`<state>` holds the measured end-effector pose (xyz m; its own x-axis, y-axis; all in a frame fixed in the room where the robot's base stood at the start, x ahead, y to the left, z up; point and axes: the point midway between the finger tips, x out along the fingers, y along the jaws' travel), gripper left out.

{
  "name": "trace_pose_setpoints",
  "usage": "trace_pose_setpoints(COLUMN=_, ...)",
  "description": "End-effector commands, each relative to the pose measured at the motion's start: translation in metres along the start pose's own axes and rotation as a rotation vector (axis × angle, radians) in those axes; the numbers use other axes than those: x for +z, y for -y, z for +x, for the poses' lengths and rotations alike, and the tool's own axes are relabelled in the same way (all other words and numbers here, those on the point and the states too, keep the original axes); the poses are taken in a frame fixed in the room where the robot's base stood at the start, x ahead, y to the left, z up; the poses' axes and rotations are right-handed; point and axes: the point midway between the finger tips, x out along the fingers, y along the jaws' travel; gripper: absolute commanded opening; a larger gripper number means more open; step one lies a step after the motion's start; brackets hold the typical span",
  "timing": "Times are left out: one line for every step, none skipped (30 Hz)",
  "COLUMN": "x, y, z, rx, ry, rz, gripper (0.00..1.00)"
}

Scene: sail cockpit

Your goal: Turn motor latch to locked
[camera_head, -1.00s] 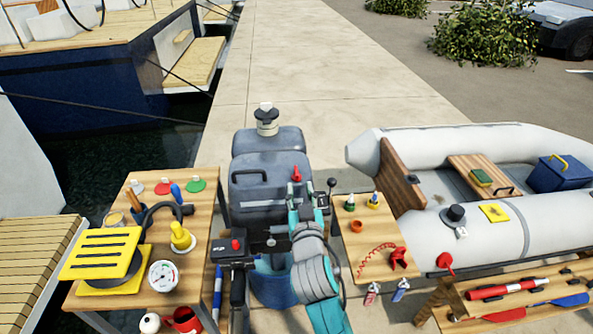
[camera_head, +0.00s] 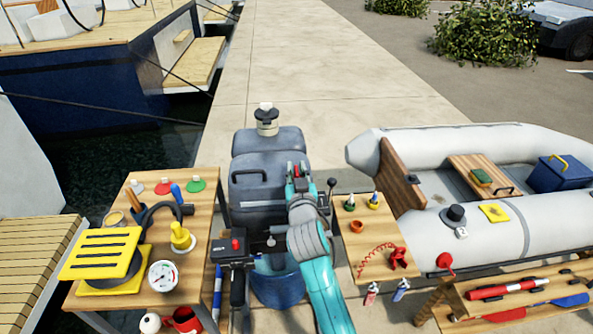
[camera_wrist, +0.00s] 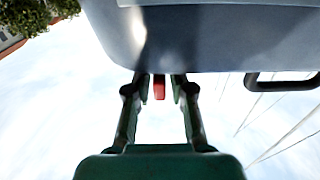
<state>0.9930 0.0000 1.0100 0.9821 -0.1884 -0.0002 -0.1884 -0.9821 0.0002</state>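The outboard motor (camera_head: 255,192) is a dark grey body standing in the middle of the head view. Its latch (camera_wrist: 159,86) is a small red tab at the edge of the grey cowl in the wrist view. My gripper (camera_wrist: 160,80) is open, with one finger on each side of the red tab and thin gaps showing between. In the head view my gripper (camera_head: 297,172) is at the motor's right side and largely covers the latch. The latch's exact angle and any lock marking cannot be made out.
A wooden table (camera_head: 203,250) with tools stands to the left. A small wooden table (camera_head: 345,235) with a red coiled cord is close right of my arm. A black lever (camera_head: 332,183) stands just right of my gripper. A grey dinghy (camera_head: 490,150) lies farther right.

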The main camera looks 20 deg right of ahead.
Motion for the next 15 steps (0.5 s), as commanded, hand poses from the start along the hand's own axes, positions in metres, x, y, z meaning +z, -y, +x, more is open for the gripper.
trace_pose_setpoints(x=0.0000, y=0.0000, z=-0.0001, rx=0.000, ry=0.000, rz=0.000, gripper=0.03)
trace_pose_setpoints(x=0.0000, y=0.0001, z=-0.0001, rx=0.000, ry=0.000, rz=0.000, gripper=0.00)
trace_pose_setpoints(x=0.0000, y=0.0001, z=-0.0002, rx=0.000, ry=0.000, rz=0.000, gripper=0.00)
trace_pose_setpoints(x=0.0000, y=0.0001, z=-0.0002, rx=0.000, ry=0.000, rz=0.000, gripper=0.00)
trace_pose_setpoints(x=0.0000, y=0.0001, z=-0.0002, rx=0.000, ry=0.000, rz=0.000, gripper=0.00)
trace_pose_setpoints(x=0.0000, y=0.0001, z=-0.0002, rx=0.000, ry=0.000, rz=0.000, gripper=0.00)
trace_pose_setpoints(x=0.0000, y=0.0001, z=-0.0002, rx=0.000, ry=0.000, rz=0.000, gripper=0.00)
trace_pose_setpoints(x=0.0000, y=0.0001, z=-0.0002, rx=0.000, ry=0.000, rz=0.000, gripper=0.00)
trace_pose_setpoints(x=0.0001, y=0.0002, z=-0.0003, rx=0.001, ry=0.000, rz=0.000, gripper=0.00)
trace_pose_setpoints(x=0.0001, y=0.0003, z=-0.0003, rx=0.003, ry=0.000, rz=0.000, gripper=0.00)
trace_pose_setpoints(x=0.0001, y=0.0004, z=-0.0003, rx=0.005, ry=0.000, rz=0.000, gripper=0.00)
trace_pose_setpoints(x=0.0001, y=0.0005, z=-0.0003, rx=0.010, ry=0.000, rz=0.000, gripper=0.00)
trace_pose_setpoints(x=0.0001, y=0.0007, z=-0.0003, rx=0.014, ry=0.000, rz=0.000, gripper=0.00)
trace_pose_setpoints(x=0.0001, y=0.0009, z=-0.0003, rx=0.019, ry=0.000, rz=-0.001, gripper=0.00)
trace_pose_setpoints(x=0.0000, y=0.0012, z=-0.0004, rx=0.028, ry=0.000, rz=0.000, gripper=0.00)
